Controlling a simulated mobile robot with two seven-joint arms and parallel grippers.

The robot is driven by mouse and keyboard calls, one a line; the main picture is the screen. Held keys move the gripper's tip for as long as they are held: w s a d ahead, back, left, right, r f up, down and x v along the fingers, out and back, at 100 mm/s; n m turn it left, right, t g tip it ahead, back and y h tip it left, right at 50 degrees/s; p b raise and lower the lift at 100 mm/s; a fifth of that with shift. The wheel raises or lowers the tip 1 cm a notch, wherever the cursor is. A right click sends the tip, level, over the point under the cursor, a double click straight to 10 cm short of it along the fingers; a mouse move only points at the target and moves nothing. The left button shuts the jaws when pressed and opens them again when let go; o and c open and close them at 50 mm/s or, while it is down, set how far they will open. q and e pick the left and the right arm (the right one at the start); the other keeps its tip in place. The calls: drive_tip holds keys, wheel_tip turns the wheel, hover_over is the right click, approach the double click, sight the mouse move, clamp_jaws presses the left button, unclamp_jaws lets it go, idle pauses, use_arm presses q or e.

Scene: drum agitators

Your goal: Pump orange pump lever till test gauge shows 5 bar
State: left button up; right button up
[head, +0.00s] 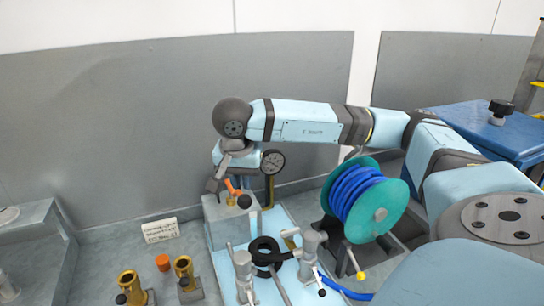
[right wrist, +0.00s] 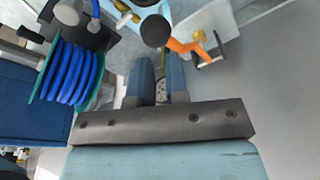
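The orange pump lever (head: 232,187) rises from a grey pump block (head: 222,217) on the pale blue base. It also shows in the right wrist view (right wrist: 188,45), beside and beyond the fingertips. My right gripper (head: 216,182) points down next to the lever, on its left side. In the right wrist view its two fingers (right wrist: 160,72) are apart, with no lever visible between them. Whether a finger touches the lever cannot be told. A round dark-faced gauge (head: 273,162) stands just right of my right wrist; its reading is too small to tell. My left gripper is out of view.
A teal reel with blue hose (head: 365,200) stands to the right. Valve fittings (head: 312,243) and a black ring (head: 265,252) are in front. Brass fittings (head: 131,284) and an orange cap (head: 163,262) lie left by a small sign (head: 161,231). A grey wall (head: 120,130) stands behind.

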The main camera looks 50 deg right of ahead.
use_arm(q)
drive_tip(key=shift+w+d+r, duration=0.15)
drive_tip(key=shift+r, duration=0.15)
use_arm(e)
drive_tip(key=shift+f, duration=0.1)
idle(0.3)
drive_tip(key=f+b, duration=0.4)
drive_tip(key=s+f+b, duration=0.1)
drive_tip(key=f+b, duration=0.1)
drive_tip(key=f, duration=0.1)
drive_tip(key=shift+a+b, duration=0.2)
drive_tip(key=shift+b, duration=0.15)
wheel_tip(320, 180, down, 7)
drive_tip(key=b, duration=0.6)
wheel_tip(320, 180, up, 14)
drive_tip(key=p, duration=0.9)
hover_over(244, 202)
drive_tip(key=w, duration=0.1)
drive_tip(key=shift+w+d, duration=0.2)
drive_tip(key=shift+d, duration=0.2)
drive_tip(key=shift+b, duration=0.35)
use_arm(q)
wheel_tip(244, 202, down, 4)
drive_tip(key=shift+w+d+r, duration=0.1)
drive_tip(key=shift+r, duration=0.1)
